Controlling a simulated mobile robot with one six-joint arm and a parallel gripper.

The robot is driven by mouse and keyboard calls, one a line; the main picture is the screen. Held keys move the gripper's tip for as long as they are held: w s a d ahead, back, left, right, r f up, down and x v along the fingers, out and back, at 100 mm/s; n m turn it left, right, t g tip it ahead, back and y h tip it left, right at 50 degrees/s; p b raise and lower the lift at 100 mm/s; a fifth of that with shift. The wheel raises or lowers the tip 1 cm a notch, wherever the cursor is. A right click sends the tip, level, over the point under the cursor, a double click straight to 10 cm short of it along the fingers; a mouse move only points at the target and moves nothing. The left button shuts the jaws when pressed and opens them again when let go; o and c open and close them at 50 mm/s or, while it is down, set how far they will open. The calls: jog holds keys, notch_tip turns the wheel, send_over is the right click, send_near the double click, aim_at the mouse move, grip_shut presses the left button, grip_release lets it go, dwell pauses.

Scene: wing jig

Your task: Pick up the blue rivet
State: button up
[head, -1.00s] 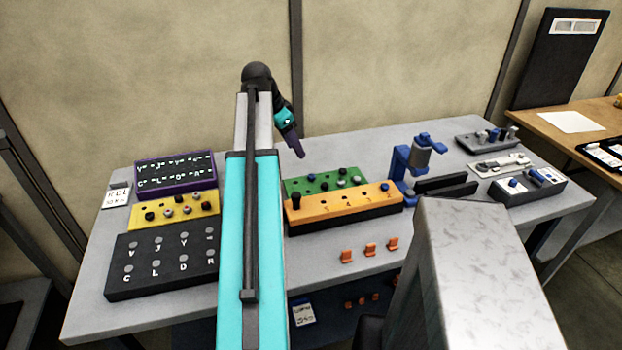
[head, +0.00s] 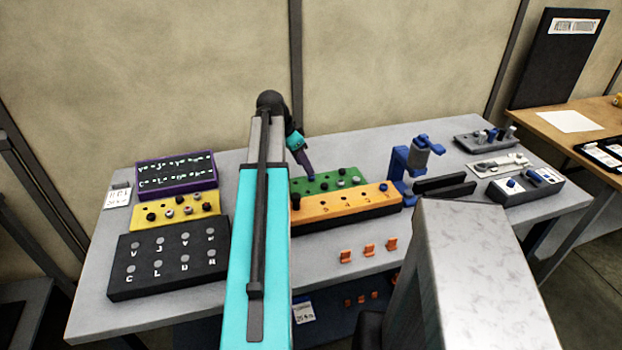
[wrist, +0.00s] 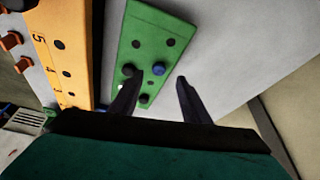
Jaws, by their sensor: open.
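The blue rivet (wrist: 158,68) stands in the green block (wrist: 150,24) in the wrist view, between and just beyond my fingertips. In the head view the blue rivet (head: 341,171) is small on the green block (head: 318,185). My gripper (wrist: 160,78) is open and empty, its two dark fingers apart. In the head view my gripper (head: 307,168) hangs over the block's back left part.
An orange numbered block (head: 350,203) stands directly in front of the green block. A blue clamp (head: 400,170) is to its right. A yellow block (head: 175,210) with rivets stands left of my arm. Grey table is clear behind the green block.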

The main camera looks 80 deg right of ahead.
aim_at(311, 180)
jog(key=shift+f, duration=0.1)
jog(key=shift+p+x, duration=0.8)
jog(key=shift+x, duration=1.7)
jog(key=shift+s, duration=0.15)
grip_shut()
